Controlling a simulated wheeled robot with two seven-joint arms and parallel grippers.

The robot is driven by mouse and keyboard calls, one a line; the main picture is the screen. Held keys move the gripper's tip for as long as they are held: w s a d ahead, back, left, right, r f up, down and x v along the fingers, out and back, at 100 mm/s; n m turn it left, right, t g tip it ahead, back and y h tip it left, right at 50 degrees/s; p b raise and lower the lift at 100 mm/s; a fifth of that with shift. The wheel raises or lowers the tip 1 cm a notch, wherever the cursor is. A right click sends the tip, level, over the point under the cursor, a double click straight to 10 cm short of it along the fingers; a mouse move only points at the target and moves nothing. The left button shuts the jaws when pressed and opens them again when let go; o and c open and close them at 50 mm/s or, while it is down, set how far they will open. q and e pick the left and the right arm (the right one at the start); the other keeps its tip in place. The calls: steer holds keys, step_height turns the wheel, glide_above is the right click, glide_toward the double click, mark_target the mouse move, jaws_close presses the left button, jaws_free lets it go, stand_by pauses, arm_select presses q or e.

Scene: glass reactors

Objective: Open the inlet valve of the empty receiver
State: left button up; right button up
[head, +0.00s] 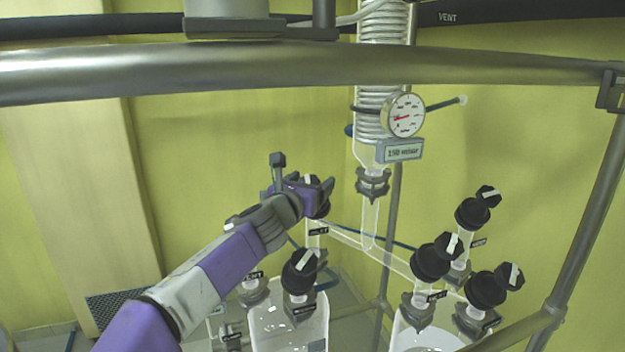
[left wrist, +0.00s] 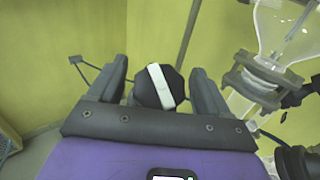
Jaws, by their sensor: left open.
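My left gripper (head: 300,188) is open around a black valve knob (head: 318,205) on the left glass receiver (head: 268,325). In the left wrist view the dark knob (left wrist: 158,87) with its white bar sits between the two fingers, the bar slightly tilted from the finger direction. I cannot tell if either finger touches it. A small label, seemingly INLET, is below this valve. The left receiver looks clear, with no liquid visible in the part I see. The right receiver (head: 402,335) shows a pale surface inside. My right gripper is out of view.
Another left-receiver knob (head: 299,272) stands close in front of my forearm. The right receiver carries several black knobs, one here (head: 433,258). A coil condenser (head: 373,120) with a gauge (head: 403,115) hangs behind. A metal rail (head: 300,65) crosses above my gripper.

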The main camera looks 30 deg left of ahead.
arm_select(q)
steer(key=shift+w+a, duration=0.1)
steer(key=shift+w, duration=0.45)
